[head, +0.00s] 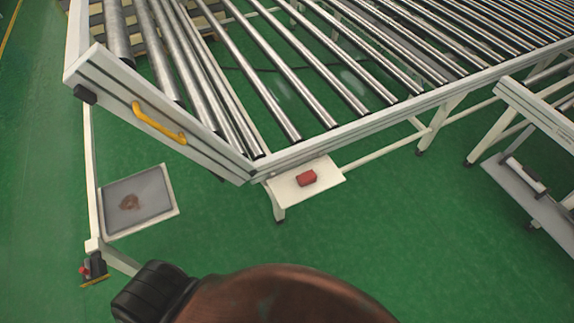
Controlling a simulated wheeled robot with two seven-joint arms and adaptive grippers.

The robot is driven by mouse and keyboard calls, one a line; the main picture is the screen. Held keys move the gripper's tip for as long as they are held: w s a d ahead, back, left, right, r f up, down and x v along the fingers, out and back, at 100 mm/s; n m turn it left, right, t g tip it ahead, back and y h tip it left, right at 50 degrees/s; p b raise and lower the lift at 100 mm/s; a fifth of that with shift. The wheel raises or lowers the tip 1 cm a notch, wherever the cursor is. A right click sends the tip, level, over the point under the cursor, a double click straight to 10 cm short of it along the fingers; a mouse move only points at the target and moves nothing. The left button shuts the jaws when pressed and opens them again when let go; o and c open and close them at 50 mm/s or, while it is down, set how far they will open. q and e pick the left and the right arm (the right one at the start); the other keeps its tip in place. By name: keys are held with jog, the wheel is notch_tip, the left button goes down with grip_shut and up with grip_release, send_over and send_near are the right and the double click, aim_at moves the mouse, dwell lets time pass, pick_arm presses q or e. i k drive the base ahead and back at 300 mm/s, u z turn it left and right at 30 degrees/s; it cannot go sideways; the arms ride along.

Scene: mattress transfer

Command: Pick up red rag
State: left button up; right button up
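A small, solid-red, folded or block-like item (306,178), which may be the red rag, lies on a small white shelf (330,173) at the corner of the roller conveyor. A crumpled reddish-brown item (130,202) lies on a grey tray with a pale rim (162,212) to the left; it also looks like cloth. I cannot tell for sure which of the two is the rag. Neither of my grippers is recognisable in the head view, and nothing touches either item.
A large roller conveyor (290,60) with a white frame and a yellow handle (158,124) fills the top. A second conveyor frame (540,115) stands at right. A brown rounded shape and a black part cover the bottom edge. Green floor (400,240) is clear between.

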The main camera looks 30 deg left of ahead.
aim_at(310, 177)
jog(key=u, duration=0.85)
jog(key=i, duration=0.8)
jog(key=u, duration=0.85)
